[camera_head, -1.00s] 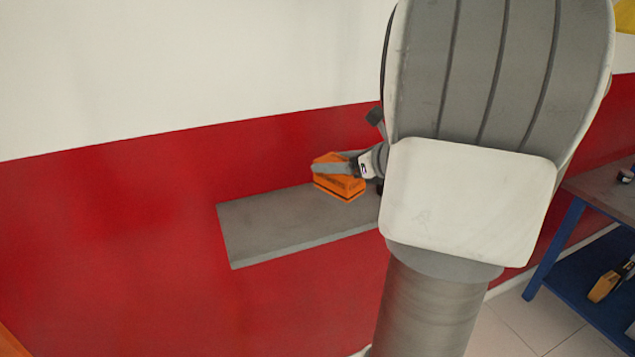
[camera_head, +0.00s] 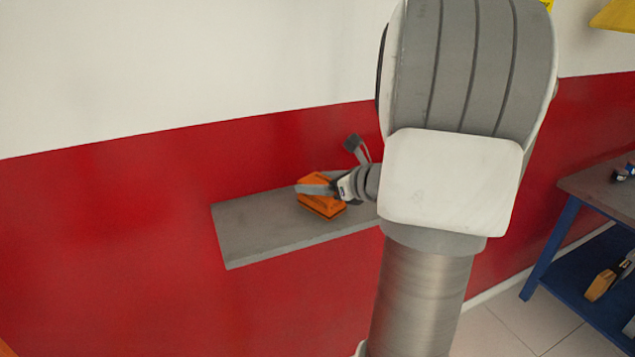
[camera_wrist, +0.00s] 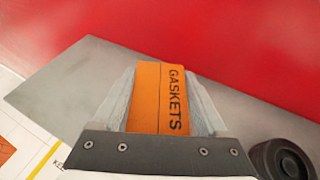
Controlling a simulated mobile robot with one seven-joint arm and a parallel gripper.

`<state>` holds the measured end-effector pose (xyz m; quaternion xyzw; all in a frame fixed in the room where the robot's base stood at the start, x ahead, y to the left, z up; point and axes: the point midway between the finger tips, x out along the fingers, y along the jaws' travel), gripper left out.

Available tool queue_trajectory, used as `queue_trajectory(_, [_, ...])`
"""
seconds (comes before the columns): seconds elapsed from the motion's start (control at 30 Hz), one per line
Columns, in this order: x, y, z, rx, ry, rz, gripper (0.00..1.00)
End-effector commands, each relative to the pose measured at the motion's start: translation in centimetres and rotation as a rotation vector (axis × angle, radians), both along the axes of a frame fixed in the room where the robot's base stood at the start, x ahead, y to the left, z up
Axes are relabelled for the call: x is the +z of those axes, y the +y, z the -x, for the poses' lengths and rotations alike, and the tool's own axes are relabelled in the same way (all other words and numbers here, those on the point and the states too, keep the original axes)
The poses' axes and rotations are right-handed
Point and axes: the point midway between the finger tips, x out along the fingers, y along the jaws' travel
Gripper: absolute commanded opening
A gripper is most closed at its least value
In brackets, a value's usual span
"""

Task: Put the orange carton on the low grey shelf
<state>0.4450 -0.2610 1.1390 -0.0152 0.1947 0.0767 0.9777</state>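The orange carton (camera_head: 322,207), marked GASKETS in the wrist view (camera_wrist: 160,98), is between the two fingers of my gripper (camera_head: 318,190). In the wrist view both fingers of my gripper (camera_wrist: 162,95) lie along the carton's sides, with no clear gap showing. The low grey shelf (camera_head: 252,232) is fixed to the red wall, and the carton is over its right-hand part. The shelf also shows in the wrist view (camera_wrist: 75,85), beneath and around the carton. I cannot tell whether the carton's underside touches the shelf. My arm hides the shelf's right end.
The red wall (camera_head: 100,230) rises right behind the shelf. The shelf's left part is bare. A blue-framed workbench (camera_head: 553,240) stands at the right, with a yellowish object (camera_head: 600,285) on its lower level. A dark round thing (camera_wrist: 283,160) shows in the wrist view's lower right corner.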

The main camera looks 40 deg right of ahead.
Motion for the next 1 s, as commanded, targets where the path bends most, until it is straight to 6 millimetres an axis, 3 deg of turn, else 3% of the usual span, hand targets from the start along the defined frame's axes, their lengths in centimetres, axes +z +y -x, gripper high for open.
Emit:
queue_trajectory(0.03, [0.0,0.0,0.0,0.000,0.000,0.000,0.87])
queue_trajectory(0.1, [0.0,0.0,0.0,0.000,0.000,0.000,0.99])
queue_trajectory(0.47, [0.6,-0.1,0.2,-0.001,0.000,0.000,1.00])
queue_trajectory(1.0, [4.5,-1.6,9.6,-0.002,-0.001,0.002,1.00])
